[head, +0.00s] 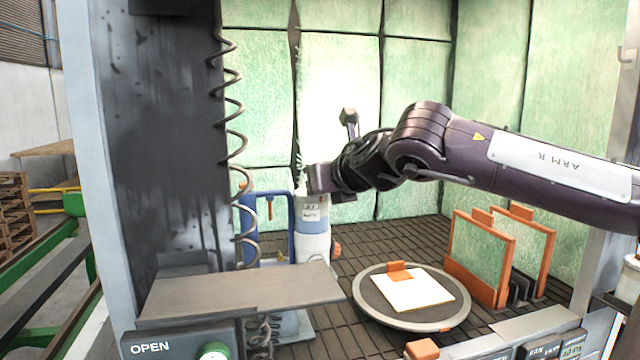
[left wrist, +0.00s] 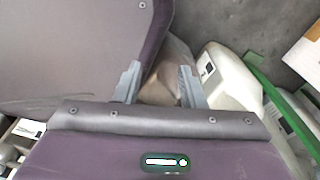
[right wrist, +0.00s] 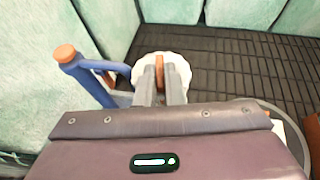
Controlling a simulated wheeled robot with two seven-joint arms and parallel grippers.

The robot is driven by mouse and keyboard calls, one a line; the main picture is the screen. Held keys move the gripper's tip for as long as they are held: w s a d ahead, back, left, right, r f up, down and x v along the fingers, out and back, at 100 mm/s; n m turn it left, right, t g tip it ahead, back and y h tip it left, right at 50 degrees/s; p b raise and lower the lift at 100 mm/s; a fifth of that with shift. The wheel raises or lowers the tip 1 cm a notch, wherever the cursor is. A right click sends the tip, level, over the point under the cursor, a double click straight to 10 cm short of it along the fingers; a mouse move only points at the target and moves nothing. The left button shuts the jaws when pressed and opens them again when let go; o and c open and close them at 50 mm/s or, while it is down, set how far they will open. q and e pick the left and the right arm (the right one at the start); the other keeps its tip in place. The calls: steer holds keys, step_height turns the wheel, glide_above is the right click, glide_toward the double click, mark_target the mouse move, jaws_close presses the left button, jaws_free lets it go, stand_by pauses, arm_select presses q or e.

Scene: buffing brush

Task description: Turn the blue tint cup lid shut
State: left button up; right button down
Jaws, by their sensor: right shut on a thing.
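The tint cup (head: 313,226), white with a blue band and a label, stands upright in the booth beside a blue frame. Its round white lid (right wrist: 143,71) has an orange grip bar (right wrist: 160,63) and shows in the right wrist view. My right gripper (head: 318,181) reaches in from the right above the cup. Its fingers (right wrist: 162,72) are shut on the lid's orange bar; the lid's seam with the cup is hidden. My left gripper (left wrist: 158,82) is open and empty, away from the cup and outside the head view.
The blue frame (head: 249,215) with an orange top stands left of the cup. A coiled hose (head: 234,120) hangs nearby. A grey shelf (head: 240,290) lies in front. A round turntable (head: 368,303) with a white panel and orange-framed green panels (head: 480,255) stand to the right.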

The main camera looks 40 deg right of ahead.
stand_by(0.8)
steer(key=c, duration=1.5)
jaws_free()
steer(key=shift+s+r, duration=0.1)
steer(key=b+v, duration=0.2)
steer(key=v, duration=0.5)
steer(key=shift+s+a, duration=0.15)
steer(key=shift+s, duration=0.15)
